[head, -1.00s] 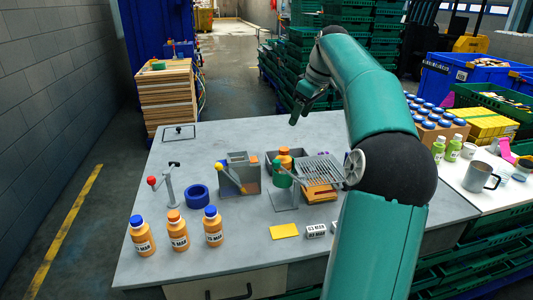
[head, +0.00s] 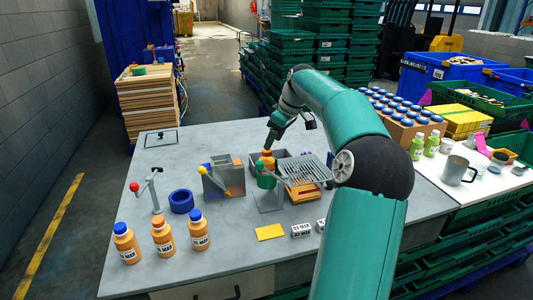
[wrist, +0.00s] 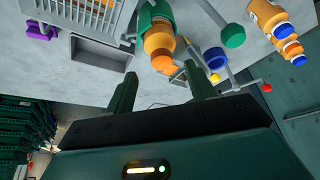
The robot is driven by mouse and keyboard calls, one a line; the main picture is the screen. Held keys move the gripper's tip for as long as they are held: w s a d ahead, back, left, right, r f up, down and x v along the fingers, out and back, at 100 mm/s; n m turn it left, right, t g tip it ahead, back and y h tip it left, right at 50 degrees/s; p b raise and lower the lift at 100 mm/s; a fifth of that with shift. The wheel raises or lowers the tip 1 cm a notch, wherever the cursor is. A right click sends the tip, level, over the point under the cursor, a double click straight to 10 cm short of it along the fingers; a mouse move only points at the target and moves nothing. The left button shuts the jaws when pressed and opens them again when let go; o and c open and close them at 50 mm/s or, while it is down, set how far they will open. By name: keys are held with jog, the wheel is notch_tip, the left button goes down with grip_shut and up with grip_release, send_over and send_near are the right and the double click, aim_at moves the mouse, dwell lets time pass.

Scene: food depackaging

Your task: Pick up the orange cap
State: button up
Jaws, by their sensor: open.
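The orange cap (wrist: 162,61) tops an orange bottle (wrist: 159,40) seated in a green holder (wrist: 154,14) in the wrist view. In the head view the same cap (head: 267,153) and bottle (head: 267,162) show above the green holder (head: 265,180). My gripper (wrist: 160,78) is open and empty, its two fingers on either side of the cap's line in the wrist view, with the cap a little beyond the fingertips. In the head view my gripper (head: 268,144) points down just above the cap. Another orange-capped bottle (head: 163,238) stands at the table's front left.
Two blue-capped bottles (head: 125,243) (head: 199,231) flank that bottle. A blue ring (head: 181,201), a red-knobbed lever (head: 155,192) and a grey box with a yellow-knobbed lever (head: 222,182) stand left of the holder. A wire rack (head: 305,168) is close on its right.

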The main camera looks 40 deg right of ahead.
aim_at(270, 151)
jog(key=shift+x, duration=1.95)
jog(key=shift+w+a, duration=0.15)
jog(key=shift+r, duration=0.1)
jog(key=c, duration=1)
jog(key=shift+c, duration=0.2)
jog(key=shift+r, duration=0.6)
jog(key=s+a+r, duration=0.6)
jog(key=s+r, duration=0.5)
jog(key=s, duration=0.1)
jog(key=shift+s+r, duration=0.3)
jog(key=shift+r, duration=0.05)
